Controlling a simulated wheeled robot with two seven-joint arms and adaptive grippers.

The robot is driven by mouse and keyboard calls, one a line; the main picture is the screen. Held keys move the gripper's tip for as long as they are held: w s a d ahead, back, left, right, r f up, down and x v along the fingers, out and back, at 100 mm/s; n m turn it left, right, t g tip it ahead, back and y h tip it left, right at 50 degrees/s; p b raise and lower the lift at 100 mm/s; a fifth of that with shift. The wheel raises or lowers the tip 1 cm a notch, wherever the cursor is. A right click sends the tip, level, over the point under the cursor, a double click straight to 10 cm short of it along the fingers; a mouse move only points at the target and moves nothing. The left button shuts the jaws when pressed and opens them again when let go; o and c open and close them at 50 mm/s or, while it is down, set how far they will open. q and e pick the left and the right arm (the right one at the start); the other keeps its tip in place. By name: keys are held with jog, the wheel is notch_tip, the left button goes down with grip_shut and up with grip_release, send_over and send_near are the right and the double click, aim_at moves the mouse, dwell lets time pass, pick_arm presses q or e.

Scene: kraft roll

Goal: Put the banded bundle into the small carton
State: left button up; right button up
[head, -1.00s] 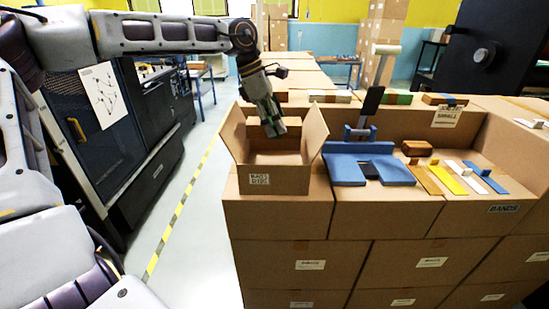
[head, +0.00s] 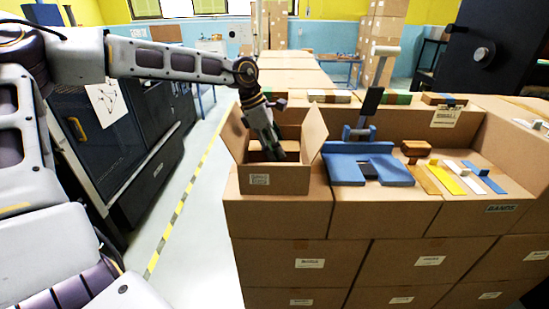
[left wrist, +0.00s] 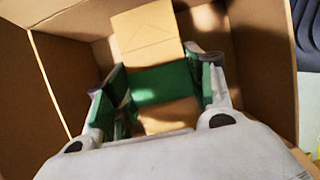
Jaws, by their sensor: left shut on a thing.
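The small carton (head: 290,180) stands open with its flaps spread, on the near left corner of the stacked boxes. My left gripper (head: 272,153) reaches down from above into its opening. In the left wrist view the gripper (left wrist: 163,92) is shut on the banded bundle (left wrist: 148,32), a tan kraft block with a green band around it. The carton walls (left wrist: 265,65) surround the bundle there. Whether the bundle touches the carton floor cannot be told. In the head view the bundle is mostly hidden by the gripper and carton. My right gripper is not in view.
A blue fixture (head: 367,168) with an upright dark lever stands right of the carton. A brown block (head: 416,148) and several coloured strips, including a yellow one (head: 446,180), lie farther right. Several banded bundles (head: 330,96) lie on the ledge behind.

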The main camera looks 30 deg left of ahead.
pick_arm(q)
notch_tip(320, 180, down, 4)
jog(key=shift+f+p, duration=0.1)
jog(key=shift+p, duration=0.2)
jog(key=shift+f, duration=0.15)
jog(key=o, duration=1.1)
jog(key=shift+r, duration=0.2)
jog(key=shift+v, duration=0.85)
jog(key=shift+b+v, duration=0.75)
jog(key=shift+v, duration=4.35)
jog(key=shift+n, duration=0.3)
